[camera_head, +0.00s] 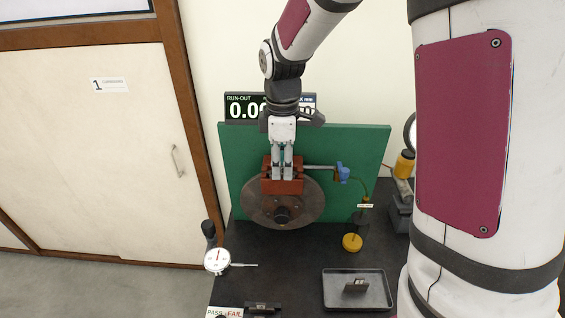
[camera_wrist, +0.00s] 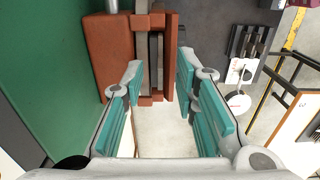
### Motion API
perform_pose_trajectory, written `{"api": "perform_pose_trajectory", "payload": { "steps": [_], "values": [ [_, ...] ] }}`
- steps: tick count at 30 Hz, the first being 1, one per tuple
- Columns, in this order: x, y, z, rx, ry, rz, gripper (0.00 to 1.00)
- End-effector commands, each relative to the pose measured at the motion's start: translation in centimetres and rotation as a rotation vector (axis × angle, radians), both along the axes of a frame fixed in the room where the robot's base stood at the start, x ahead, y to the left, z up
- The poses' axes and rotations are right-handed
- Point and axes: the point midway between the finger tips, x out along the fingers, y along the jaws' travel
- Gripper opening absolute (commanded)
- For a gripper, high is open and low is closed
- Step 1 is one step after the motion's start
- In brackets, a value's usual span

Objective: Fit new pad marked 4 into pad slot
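The red-brown caliper (camera_head: 269,184) sits over the top of the brake disc (camera_head: 255,208) in front of the green panel. My gripper (camera_head: 283,172) points down at the caliper from above. In the wrist view my gripper (camera_wrist: 160,68) is open, its teal-padded fingers apart with nothing held between them. The caliper (camera_wrist: 112,55) lies just beyond the fingertips, its central opening (camera_wrist: 150,48) between them. Grey upright plates show in this opening; I cannot tell which are pads or disc. No mark 4 is readable in either view.
A grey tray (camera_head: 336,298) at the front right holds a small dark block (camera_head: 356,286). A dial gauge (camera_head: 217,261) stands at the left bench edge, near a black slotted holder (camera_head: 262,307). A yellow knob (camera_head: 352,242) and blue fitting (camera_head: 342,172) are right of the disc.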

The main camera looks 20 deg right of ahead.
Motion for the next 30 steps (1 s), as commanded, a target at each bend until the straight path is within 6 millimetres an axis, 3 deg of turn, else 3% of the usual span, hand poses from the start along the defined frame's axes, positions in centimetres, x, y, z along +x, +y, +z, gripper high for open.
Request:
{"api": "perform_pose_trajectory", "payload": {
  "steps": [11,24,30],
  "values": [
    [0.1,0.0,0.8,0.000,-0.002,0.000,0.28],
    [0.0,0.0,9.0,0.001,-0.004,0.000,0.28],
    [0.0,0.0,11.4,0.000,-0.002,0.000,0.28]
  ]
}}
